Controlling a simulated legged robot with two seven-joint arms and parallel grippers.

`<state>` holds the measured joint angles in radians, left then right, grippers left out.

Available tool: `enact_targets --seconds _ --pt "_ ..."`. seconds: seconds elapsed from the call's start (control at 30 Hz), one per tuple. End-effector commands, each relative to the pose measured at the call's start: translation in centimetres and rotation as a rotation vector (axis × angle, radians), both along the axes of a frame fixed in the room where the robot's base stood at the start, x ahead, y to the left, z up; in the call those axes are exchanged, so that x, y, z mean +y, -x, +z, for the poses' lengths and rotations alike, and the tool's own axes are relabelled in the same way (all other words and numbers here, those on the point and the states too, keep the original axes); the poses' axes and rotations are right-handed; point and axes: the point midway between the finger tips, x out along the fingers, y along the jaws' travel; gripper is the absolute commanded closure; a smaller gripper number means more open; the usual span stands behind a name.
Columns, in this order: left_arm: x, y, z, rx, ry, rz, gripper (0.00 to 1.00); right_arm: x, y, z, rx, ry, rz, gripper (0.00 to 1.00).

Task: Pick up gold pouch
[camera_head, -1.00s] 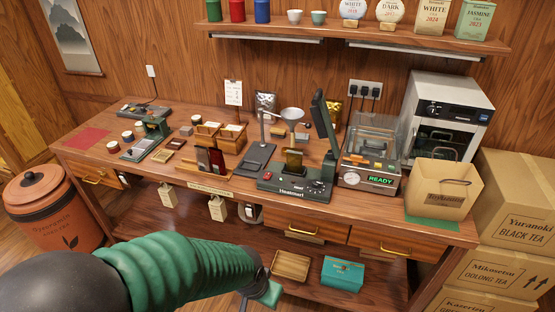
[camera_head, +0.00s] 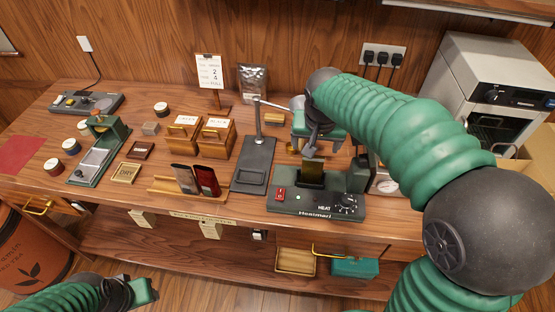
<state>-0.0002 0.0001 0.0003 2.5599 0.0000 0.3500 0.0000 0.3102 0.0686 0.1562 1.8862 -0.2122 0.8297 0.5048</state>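A dark gold, upright pouch-like piece (camera_head: 313,174) stands in the heat sealer (camera_head: 318,204) at the front of the table. My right gripper (camera_head: 311,150) is just above and behind it, pointing down. Whether the fingers touch it or hold anything cannot be told. The shiny gold pouch seen earlier by the back wall is not visible now; my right arm covers that area. A silver pouch (camera_head: 253,83) stands against the wall. My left gripper (camera_head: 146,291) is low at the bottom left, apart from the table; its opening is unclear.
A black stand (camera_head: 254,163) is just left of the sealer. A wooden rack (camera_head: 170,187) holds a dark and a red packet. Wooden boxes (camera_head: 214,138) stand behind it. A steel oven (camera_head: 492,85) is at the right.

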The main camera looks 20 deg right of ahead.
Motion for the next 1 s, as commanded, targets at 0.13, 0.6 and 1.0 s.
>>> enact_targets --seconds 0.13,0.6,1.0 --pt "0.0 0.0 -0.2 0.0 0.0 0.0 0.6 -0.4 -0.5 -1.7 0.004 0.0 -0.003 0.2" --pt "0.0 0.0 -0.5 0.0 0.0 0.0 0.6 -1.3 -2.1 -7.2 0.002 -0.001 0.0 0.2" --pt "0.0 0.0 -0.5 0.0 0.0 0.001 0.6 -1.3 -2.1 -7.2 0.003 -0.001 0.001 0.58"
